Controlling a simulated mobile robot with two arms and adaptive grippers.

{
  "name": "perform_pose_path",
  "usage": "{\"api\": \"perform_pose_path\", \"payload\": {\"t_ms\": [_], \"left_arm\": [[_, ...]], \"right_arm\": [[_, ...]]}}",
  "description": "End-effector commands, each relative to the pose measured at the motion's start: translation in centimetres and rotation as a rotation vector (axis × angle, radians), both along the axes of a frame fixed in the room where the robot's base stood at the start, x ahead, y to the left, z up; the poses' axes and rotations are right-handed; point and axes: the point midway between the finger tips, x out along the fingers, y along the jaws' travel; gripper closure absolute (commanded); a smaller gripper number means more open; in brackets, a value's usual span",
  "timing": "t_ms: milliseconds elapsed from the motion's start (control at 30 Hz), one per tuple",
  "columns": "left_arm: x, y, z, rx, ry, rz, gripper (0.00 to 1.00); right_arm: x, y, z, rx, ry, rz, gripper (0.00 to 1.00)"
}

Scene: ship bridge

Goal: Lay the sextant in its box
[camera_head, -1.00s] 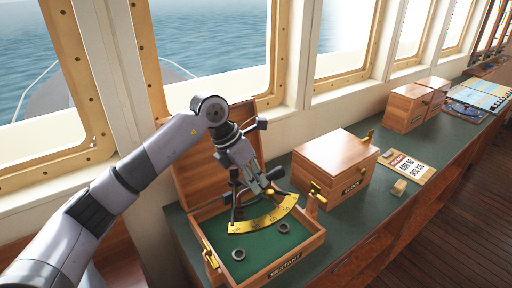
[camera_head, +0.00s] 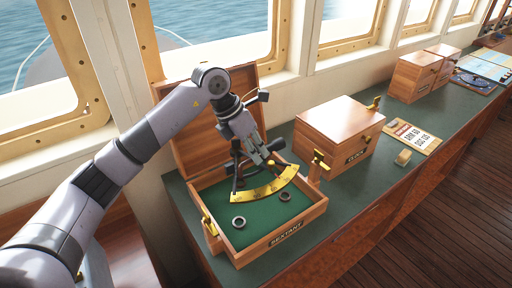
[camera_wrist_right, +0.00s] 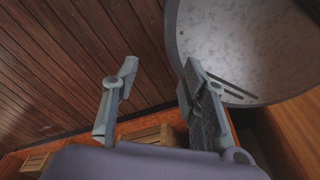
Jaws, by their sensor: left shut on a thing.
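The sextant (camera_head: 268,188), with a brass arc and dark frame, is in the head view, held over the open sextant box. The box (camera_head: 284,233) is wooden with a green lining, its lid raised at the back and a SEXTANT label on its front. Two dark rings lie on the lining. My left gripper (camera_head: 262,158) is shut on the sextant from above. Whether the sextant touches the lining is hard to tell. My right gripper (camera_wrist_right: 155,100) shows in the right wrist view, open and empty, away from the box.
A closed wooden box (camera_head: 340,135) stands right of the sextant box on the green counter (camera_head: 365,190). Windows line the wall behind.

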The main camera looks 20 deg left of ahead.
Motion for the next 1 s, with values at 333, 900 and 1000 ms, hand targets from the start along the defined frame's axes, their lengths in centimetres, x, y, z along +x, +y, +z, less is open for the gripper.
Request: {"api": "perform_pose_path", "payload": {"t_ms": [333, 900, 1000], "left_arm": [[0.1, 0.0, -3.2, -0.003, -0.006, 0.001, 1.0], [0.1, 0.0, -6.2, -0.003, -0.006, 0.001, 1.0], [0.1, 0.0, -6.1, -0.003, -0.006, 0.001, 1.0]], "right_arm": [[-1.8, 0.7, -2.5, 0.007, 0.027, -0.003, 0.6], [-1.6, -0.1, -4.7, -0.003, 0.025, 0.001, 0.6], [-1.5, -0.1, -4.7, -0.002, 0.024, 0.002, 0.6]]}}
